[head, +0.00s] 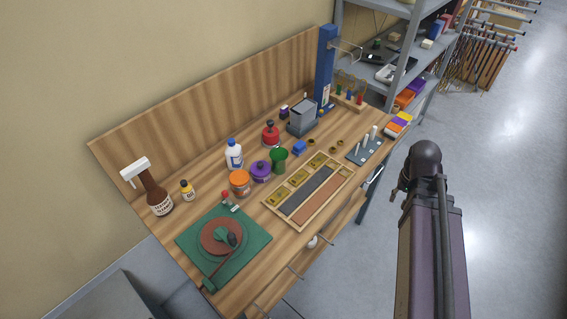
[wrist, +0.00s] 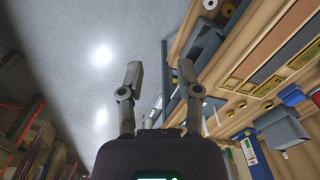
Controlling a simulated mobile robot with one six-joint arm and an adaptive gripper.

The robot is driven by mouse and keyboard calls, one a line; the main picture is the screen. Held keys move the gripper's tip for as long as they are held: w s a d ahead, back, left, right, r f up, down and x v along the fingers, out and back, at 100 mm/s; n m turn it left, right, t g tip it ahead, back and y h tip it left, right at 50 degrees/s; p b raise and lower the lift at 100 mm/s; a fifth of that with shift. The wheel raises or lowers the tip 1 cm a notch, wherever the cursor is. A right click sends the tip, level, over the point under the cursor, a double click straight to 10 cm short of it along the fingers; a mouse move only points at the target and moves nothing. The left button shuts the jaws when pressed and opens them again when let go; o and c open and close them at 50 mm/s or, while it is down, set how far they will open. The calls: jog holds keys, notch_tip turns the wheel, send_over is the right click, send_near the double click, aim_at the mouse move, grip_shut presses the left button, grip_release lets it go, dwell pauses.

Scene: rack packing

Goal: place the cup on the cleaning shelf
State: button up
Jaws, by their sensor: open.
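A green cup (head: 279,158) stands upright on the wooden workbench (head: 160,238), just right of a purple-lidded jar. I cannot make out the cup clearly in the wrist view. A grey metal shelf unit (head: 411,48) stands past the far end of the bench; I cannot tell which level is the cleaning shelf. My gripper (wrist: 160,72) shows in the wrist view with its two fingers apart and nothing between them. It hangs over the floor beside the bench, away from the cup.
Near the cup are an orange jar (head: 239,183), purple jar (head: 261,171), white bottle (head: 234,154) and red container (head: 270,134). A wooden compartment tray (head: 268,203) lies in front. A grey bin (head: 302,116) and blue post (head: 326,70) stand behind. The floor (head: 510,190) at right is clear.

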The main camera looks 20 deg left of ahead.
jog(key=w+a, duration=0.7)
jog(key=a, duration=0.4)
jog(key=r+m+y+p, duration=0.1)
jog(key=r+m+p, duration=0.1)
send_over(286, 162)
jog(key=shift+w+d+f, duration=0.15)
jog(key=shift+w+f, duration=0.05)
jog(key=shift+w, duration=0.15)
jog(key=shift+f+b, duration=0.1)
jog(key=shift+b, duration=0.25)
jog(key=f+b, duration=0.8)
jog(key=shift+a+f, duration=0.2)
jog(key=shift+a, duration=0.1)
